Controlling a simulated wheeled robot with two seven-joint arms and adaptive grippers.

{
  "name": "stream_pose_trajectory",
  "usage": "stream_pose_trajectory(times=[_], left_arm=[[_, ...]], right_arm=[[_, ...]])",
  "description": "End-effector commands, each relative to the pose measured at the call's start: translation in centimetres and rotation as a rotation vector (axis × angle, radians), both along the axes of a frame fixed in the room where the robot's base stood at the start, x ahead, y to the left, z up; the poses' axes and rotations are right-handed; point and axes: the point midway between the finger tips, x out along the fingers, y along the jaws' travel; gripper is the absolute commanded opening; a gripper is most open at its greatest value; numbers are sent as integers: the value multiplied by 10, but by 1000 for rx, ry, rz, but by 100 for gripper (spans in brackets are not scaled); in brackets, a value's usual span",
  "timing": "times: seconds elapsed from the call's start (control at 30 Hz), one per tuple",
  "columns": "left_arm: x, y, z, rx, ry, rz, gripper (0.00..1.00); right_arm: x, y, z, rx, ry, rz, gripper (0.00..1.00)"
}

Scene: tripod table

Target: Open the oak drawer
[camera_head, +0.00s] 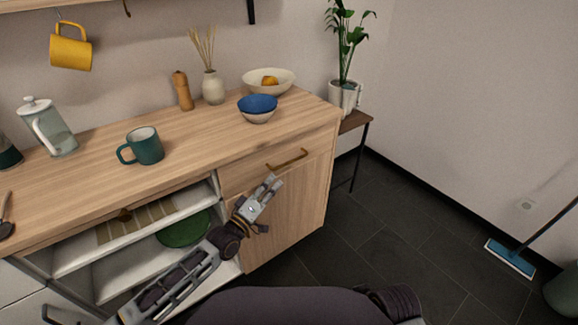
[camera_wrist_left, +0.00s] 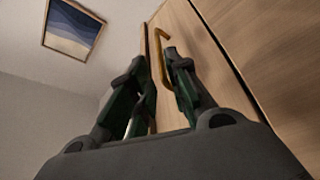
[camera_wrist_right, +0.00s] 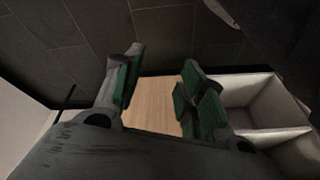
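The oak drawer (camera_head: 240,172) is at the upper right of the wooden cabinet, its front flush and shut. Its brass bar handle (camera_head: 288,160) is on the drawer front; the handle also shows in the left wrist view (camera_wrist_left: 160,47). My left gripper (camera_head: 270,183) is just below and in front of the handle. In the left wrist view, its two fingers (camera_wrist_left: 157,66) are apart, with the handle seen between their tips; I cannot tell whether they touch it. My right gripper (camera_wrist_right: 156,75) is open and empty in the right wrist view, and out of the head view.
An oak door (camera_head: 285,205) is below the drawer. An open shelf (camera_head: 130,235) with a green plate (camera_head: 185,229) is to its left. A teal mug (camera_head: 144,146) and blue bowl (camera_head: 257,104) stand on the countertop. The floor (camera_head: 400,230) at right is mostly clear.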

Motion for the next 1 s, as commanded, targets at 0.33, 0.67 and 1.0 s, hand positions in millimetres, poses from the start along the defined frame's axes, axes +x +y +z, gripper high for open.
stream_pose_trajectory(times=[0.33,0.67,1.0], left_arm=[[29,-21,7,-1,-2,0,19],[55,-39,14,-1,-2,0,19],[76,-54,20,1,-1,0,19]], right_arm=[[1,4,7,21,-29,3,40],[0,8,-18,39,-39,7,40],[6,14,-31,66,-70,4,40]])
